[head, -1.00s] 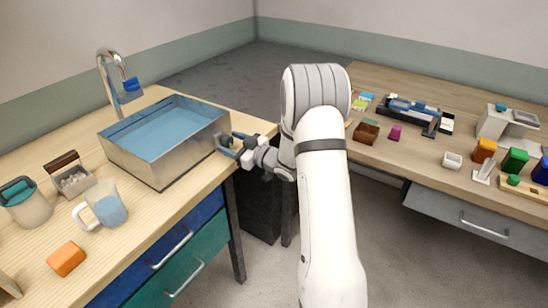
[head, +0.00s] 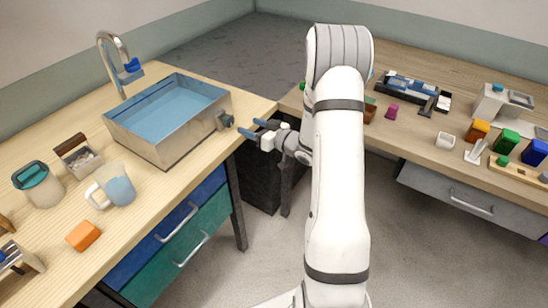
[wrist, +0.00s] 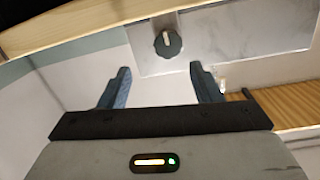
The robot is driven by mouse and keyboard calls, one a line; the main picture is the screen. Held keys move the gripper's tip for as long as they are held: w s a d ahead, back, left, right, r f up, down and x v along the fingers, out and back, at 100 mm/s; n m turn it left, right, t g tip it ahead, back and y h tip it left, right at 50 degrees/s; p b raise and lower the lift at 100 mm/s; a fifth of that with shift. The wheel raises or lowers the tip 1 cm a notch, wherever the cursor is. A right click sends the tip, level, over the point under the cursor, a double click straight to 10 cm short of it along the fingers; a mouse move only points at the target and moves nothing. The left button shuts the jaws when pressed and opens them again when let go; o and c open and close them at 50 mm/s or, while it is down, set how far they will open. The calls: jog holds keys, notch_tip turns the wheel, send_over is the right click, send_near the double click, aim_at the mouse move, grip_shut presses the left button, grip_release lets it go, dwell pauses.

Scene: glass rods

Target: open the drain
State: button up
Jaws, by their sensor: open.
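The metal sink (head: 180,143) stands on the left wooden counter with blue water (head: 165,115) in it. A dark drain knob (head: 224,120) sticks out of the sink's right end wall. In the wrist view the knob (wrist: 167,43) shows a pale stripe running roughly up and down. My gripper (head: 248,127) is open and empty, to the right of the knob and apart from it. In the wrist view the fingertips (wrist: 160,68) lie either side of the knob's line, short of it. The drain opening itself is not visible.
A faucet (head: 112,65) rises behind the sink. A glass jug (head: 115,184), a lidded canister (head: 38,184) and an orange block (head: 83,235) stand on the counter in front. A second table (head: 460,110) with several small objects is at the right. Floor shows between them.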

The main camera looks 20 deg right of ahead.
jog(key=s+d+r+m+g+h, duration=0.25)
jog(key=s+r+g+h, duration=0.25)
jog(key=s+r+h, duration=0.4)
jog(key=s+a+r+m+g, duration=0.1)
jog(key=s+a+g, duration=0.1)
jog(key=s, duration=0.6)
jog(key=s+a+r+m+g+h, duration=0.1)
jog(key=s+a+g, duration=0.2)
jog(key=s, duration=0.5)
jog(key=shift+s+a+r, duration=0.15)
jog(key=shift+a+r, duration=0.15)
jog(key=shift+a, duration=0.05)
jog(key=s+a+g, duration=0.2)
jog(key=s+a, duration=0.1)
jog(key=s, duration=0.4)
jog(key=shift+s+r+y, duration=0.2)
jog(key=shift+s+y, duration=0.2)
